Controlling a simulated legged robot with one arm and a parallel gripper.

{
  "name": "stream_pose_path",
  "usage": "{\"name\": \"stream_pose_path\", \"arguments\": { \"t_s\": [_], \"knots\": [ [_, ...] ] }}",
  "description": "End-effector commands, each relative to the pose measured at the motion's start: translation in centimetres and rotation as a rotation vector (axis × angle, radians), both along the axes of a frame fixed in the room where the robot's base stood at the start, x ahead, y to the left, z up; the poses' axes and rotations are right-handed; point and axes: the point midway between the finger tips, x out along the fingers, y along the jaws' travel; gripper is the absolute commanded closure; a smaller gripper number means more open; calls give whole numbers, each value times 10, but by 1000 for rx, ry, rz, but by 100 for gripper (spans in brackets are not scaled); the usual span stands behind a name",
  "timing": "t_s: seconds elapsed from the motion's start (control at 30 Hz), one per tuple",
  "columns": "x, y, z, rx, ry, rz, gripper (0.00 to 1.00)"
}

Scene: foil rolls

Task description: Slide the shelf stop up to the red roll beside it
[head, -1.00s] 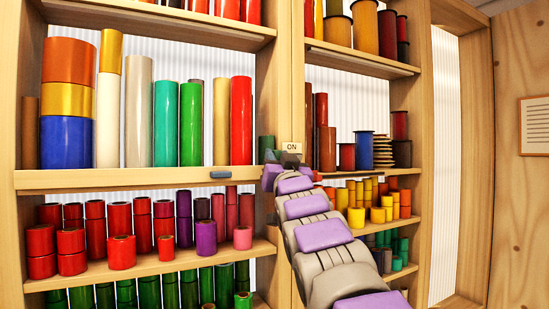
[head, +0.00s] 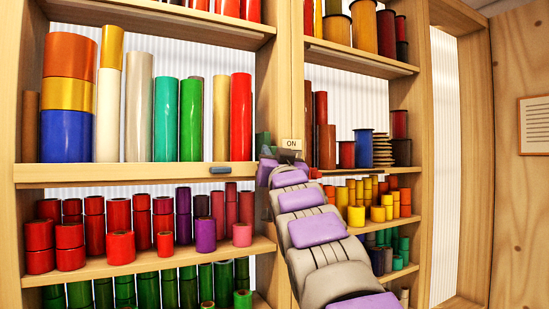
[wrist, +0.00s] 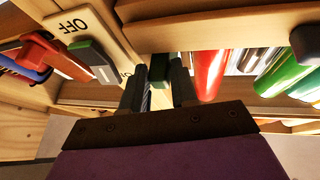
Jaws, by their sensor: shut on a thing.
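The red roll (head: 241,118) stands upright at the right end of the middle shelf (head: 120,174). The shelf stop is a small dark green block (head: 262,141) to the right of the roll, against the upright post. In the wrist view, the green block (wrist: 158,68) sits between the two dark fingers of my gripper (wrist: 158,88), which is shut on it. The red roll (wrist: 209,72) is to the right there, with a gap between it and the fingers. My gripper (head: 268,160) partly hides the block's lower part in the head view.
A blue-grey piece (head: 220,170) is on the shelf's front edge. A switch plate (wrist: 75,30) marked OFF, with a grey-green slider (wrist: 97,62), is close left of my fingers. Green rolls (head: 190,120) and others stand left of the red roll.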

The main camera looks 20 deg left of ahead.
Motion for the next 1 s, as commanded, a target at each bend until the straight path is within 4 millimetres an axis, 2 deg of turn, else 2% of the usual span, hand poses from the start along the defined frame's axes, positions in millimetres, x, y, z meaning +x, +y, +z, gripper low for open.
{"name": "stream_pose_path", "arguments": {
  "t_s": [1.0],
  "knots": [
    [-13, 12, 1, 0, -4, 2, 89]
  ]
}}
